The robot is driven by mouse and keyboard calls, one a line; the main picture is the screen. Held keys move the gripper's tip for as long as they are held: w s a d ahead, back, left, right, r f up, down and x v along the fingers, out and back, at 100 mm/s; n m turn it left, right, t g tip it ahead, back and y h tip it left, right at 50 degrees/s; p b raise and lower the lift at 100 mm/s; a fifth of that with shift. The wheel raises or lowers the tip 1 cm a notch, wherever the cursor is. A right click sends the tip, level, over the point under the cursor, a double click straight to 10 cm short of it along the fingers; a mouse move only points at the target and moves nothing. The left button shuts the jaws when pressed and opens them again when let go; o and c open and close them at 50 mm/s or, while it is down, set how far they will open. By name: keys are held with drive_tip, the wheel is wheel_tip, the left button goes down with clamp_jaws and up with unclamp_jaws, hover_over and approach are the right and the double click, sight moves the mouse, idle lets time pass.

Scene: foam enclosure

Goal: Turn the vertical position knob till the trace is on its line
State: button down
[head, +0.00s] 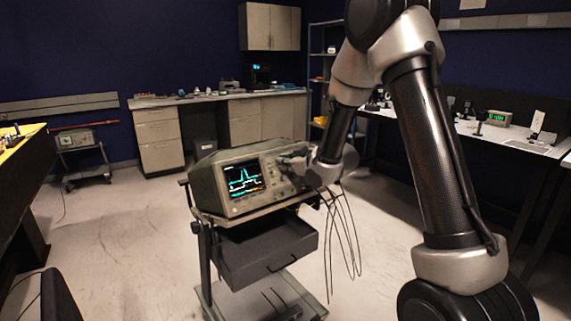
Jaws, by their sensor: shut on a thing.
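A grey oscilloscope (220,205) stands on a cart, its front turned partly to the right. Its lit screen (243,178) shows a cyan trace with a tall peak, and more cyan marks lower down. The line for the trace is too small to make out. My gripper (290,160) reaches in from the right to the upper right of the control panel (279,182). It is shut at the panel, on what appears to be the vertical position knob. The knob itself is hidden by the fingers, and its pointer cannot be seen.
The cart has an open dark drawer (268,255) below the oscilloscope. Thin black cables (345,235) hang in front to its right. Benches line the back and right walls, and a yellow-topped one (20,140) is at left. The floor around the cart is mostly clear.

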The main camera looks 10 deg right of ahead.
drive_tip(key=shift+n+g, duration=0.3)
drive_tip(key=shift+n, duration=1.7)
drive_tip(key=c, duration=1.8)
unclamp_jaws()
drive_tip(key=shift+o, duration=0.2)
drive_tip(key=shift+d+r, duration=0.1)
drive_tip(key=shift+d, duration=0.05)
drive_tip(key=v, duration=1.2)
